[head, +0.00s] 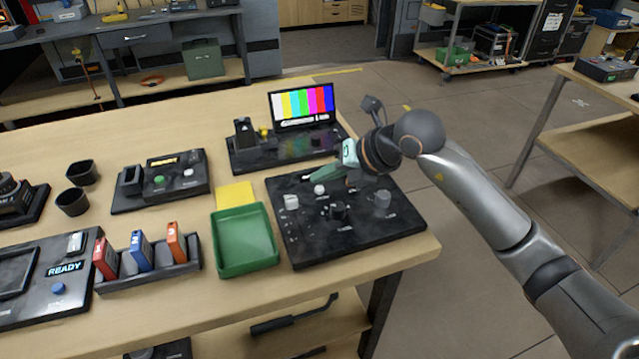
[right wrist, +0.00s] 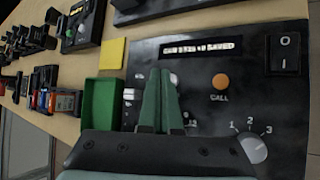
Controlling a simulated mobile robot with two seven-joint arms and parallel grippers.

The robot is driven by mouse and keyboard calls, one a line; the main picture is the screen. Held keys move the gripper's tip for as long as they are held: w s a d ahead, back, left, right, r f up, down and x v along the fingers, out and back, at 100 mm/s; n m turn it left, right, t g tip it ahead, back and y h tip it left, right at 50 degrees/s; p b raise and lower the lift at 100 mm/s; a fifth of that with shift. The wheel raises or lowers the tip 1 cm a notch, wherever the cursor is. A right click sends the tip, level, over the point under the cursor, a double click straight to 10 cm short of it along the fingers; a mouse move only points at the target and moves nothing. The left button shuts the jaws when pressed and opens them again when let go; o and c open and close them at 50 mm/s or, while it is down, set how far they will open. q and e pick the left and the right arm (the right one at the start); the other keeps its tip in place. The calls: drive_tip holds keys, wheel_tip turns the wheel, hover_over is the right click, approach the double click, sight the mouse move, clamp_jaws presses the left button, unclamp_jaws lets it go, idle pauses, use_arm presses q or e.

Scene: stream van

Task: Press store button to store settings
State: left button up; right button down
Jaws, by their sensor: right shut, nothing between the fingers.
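The black control panel (head: 345,240) lies on the wooden table, with several knobs and switches on it. In the right wrist view the panel (right wrist: 225,120) shows a small lit display (right wrist: 198,49) whose text is partly blurred but ends in "SAVED". An orange button (right wrist: 221,81) is labelled CALL. A white round button (head: 319,189) sits on the panel near my right gripper (head: 314,177). In the right wrist view the green fingers (right wrist: 159,72) are together and empty, over the panel, hiding part of it. I cannot read a store label or tell whether the fingertips touch a button.
A rotary knob (right wrist: 254,149) marked 1, 2, 3 and a black rocker switch (right wrist: 285,53) are on the panel. A green tray (head: 245,270) and yellow note (head: 235,195) lie left of it. A colour-bar monitor (head: 302,105) stands behind. A READY device (head: 45,295) is at left.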

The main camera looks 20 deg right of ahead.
drive_tip(key=shift+r, duration=0.15)
wheel_tip(320, 180, up, 5)
drive_tip(key=p, duration=0.3)
drive_tip(key=shift+p, duration=0.35)
idle(0.5)
